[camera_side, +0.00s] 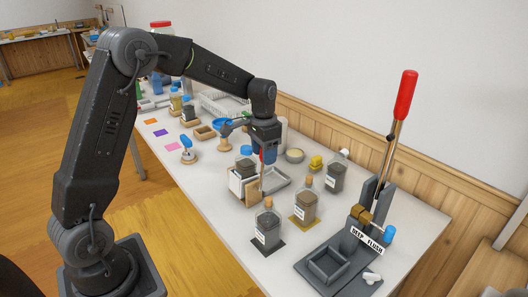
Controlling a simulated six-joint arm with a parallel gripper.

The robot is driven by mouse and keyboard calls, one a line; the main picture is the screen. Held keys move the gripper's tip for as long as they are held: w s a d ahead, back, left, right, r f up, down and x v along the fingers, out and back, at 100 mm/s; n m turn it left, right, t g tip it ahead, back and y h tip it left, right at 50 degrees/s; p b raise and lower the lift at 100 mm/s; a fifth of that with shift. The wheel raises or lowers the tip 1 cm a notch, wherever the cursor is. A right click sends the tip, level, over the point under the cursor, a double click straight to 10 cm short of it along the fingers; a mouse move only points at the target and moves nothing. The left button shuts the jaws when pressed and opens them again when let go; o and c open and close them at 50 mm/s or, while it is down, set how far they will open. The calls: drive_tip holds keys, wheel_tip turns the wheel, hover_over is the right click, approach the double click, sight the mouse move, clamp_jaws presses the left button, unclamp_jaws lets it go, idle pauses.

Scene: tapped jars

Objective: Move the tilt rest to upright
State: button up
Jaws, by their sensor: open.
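My gripper (263,165) points down over the middle of the white table (205,215). It is open, and its fingertips are small and partly hard to make out. A dark box-like piece with a white front (239,181) stands just left of and below the gripper, with light wooden parts beside it. I cannot tell whether the gripper touches it. A grey lever stand (345,255) sits at the right end of the table, well apart from the gripper. Its red-handled lever (404,95) points up, leaning slightly right. I cannot tell for sure which part is the tilt rest.
Corked jars with dark contents stand at the front (267,228) and right of it (305,203). Another jar (337,174) stands near the wall. A grey tray (275,188), a small bowl (294,155) and a yellow piece (315,163) are close to the gripper. The left front tabletop is clear.

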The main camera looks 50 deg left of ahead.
clamp_jaws()
idle(0.4)
drive_tip(key=shift+s, duration=1)
unclamp_jaws()
drive_tip(key=shift+r, duration=0.1)
drive_tip(key=shift+w+r, duration=0.1)
wheel_tip(320, 180, up, 14)
drive_tip(key=shift+a+f, duration=0.2)
